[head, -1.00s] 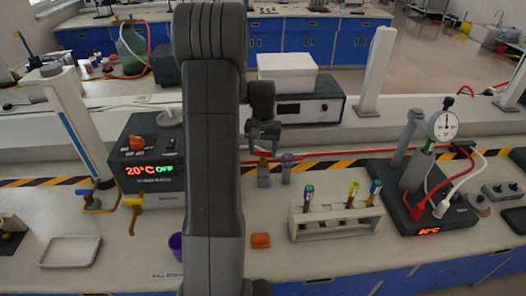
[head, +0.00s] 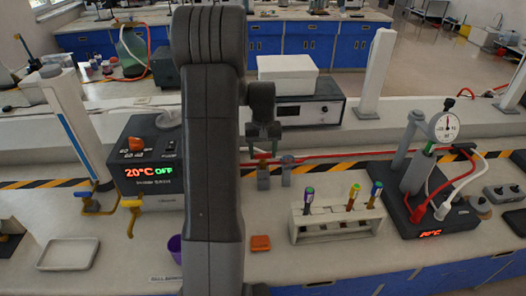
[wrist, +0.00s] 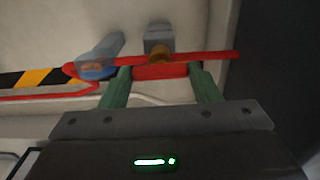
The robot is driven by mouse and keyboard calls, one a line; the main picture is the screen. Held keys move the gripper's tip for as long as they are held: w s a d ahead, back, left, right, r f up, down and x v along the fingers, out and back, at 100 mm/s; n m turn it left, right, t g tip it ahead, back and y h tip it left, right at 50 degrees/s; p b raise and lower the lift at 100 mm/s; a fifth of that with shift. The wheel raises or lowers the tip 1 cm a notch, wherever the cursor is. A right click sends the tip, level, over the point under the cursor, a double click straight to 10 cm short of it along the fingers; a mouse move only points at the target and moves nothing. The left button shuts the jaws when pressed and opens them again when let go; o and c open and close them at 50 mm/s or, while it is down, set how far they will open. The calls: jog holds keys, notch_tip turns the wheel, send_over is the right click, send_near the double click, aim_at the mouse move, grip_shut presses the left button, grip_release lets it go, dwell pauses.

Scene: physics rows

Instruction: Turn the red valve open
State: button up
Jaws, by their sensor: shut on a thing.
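The red valve shows in the wrist view as a long thin red bar with a thicker red piece (wrist: 160,72) in its middle. My gripper (wrist: 158,74) has green fingers on both sides of that middle piece and is shut on it. The bar reaches out past both fingers, with its left end slightly lower in the picture. In the head view my gripper (head: 263,146) hangs in front of the back ledge, beside my arm. The valve itself is too small to make out clearly there.
Two small grey posts, one orange-topped (head: 263,175) and one bluish (head: 287,171), stand below my gripper. A tube rack (head: 335,226) and a gauge stand (head: 445,222) are to the right. A heater box (head: 150,175) with hooks and a white tray (head: 68,254) are left.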

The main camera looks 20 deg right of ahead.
aim_at(263, 154)
jog(key=o, duration=1)
notch_tip(263, 154, up, 14)
jog(key=shift+f+b, duration=0.1)
jog(key=shift+b, duration=0.55)
notch_tip(263, 154, down, 14)
jog(key=shift+r+p, duration=0.1)
jog(key=shift+p, duration=0.6)
jog(key=shift+r, duration=0.1)
